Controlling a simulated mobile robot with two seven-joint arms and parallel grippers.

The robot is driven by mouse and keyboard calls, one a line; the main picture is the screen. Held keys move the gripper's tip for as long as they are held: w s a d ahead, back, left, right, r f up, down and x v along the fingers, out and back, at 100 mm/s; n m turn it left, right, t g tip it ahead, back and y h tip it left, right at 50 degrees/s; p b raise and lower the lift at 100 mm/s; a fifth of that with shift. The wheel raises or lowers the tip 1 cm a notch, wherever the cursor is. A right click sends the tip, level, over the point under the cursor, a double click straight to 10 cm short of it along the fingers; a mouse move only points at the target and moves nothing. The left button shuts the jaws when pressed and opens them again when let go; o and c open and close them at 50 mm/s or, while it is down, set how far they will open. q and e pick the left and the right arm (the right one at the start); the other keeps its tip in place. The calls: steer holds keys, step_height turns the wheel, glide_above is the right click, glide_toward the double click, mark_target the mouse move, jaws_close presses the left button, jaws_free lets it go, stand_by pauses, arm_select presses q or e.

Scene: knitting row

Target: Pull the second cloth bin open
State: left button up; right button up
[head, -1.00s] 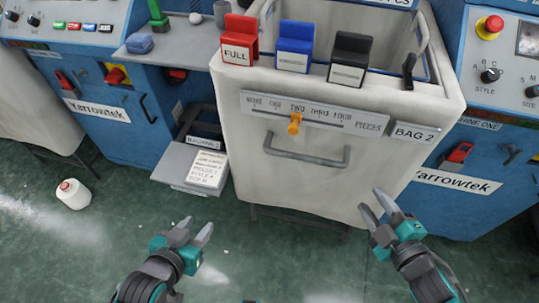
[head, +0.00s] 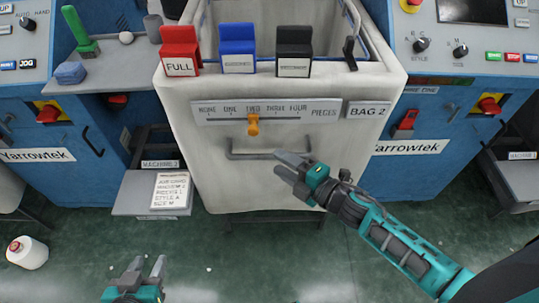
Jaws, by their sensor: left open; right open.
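The cloth bin (head: 190,190), cream and labelled BAG 2, stands between two blue machines in the head view. Its grey bar handle (head: 240,154) runs across the front below a scale plate with an orange slider (head: 253,125). My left gripper (head: 148,268) is open and empty, low over the floor at the bottom left, away from the bin.
Red (head: 180,50), blue (head: 238,48) and black (head: 294,50) clips sit on the bin's front rim. A grey tray with a paper note (head: 170,190) juts out left of the bin. A white bottle (head: 27,252) stands on the floor at left. The floor before the bin is open.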

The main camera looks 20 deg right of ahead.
mark_target(270, 156)
steer(key=x, duration=0.5)
jaws_close()
stand_by(0.4)
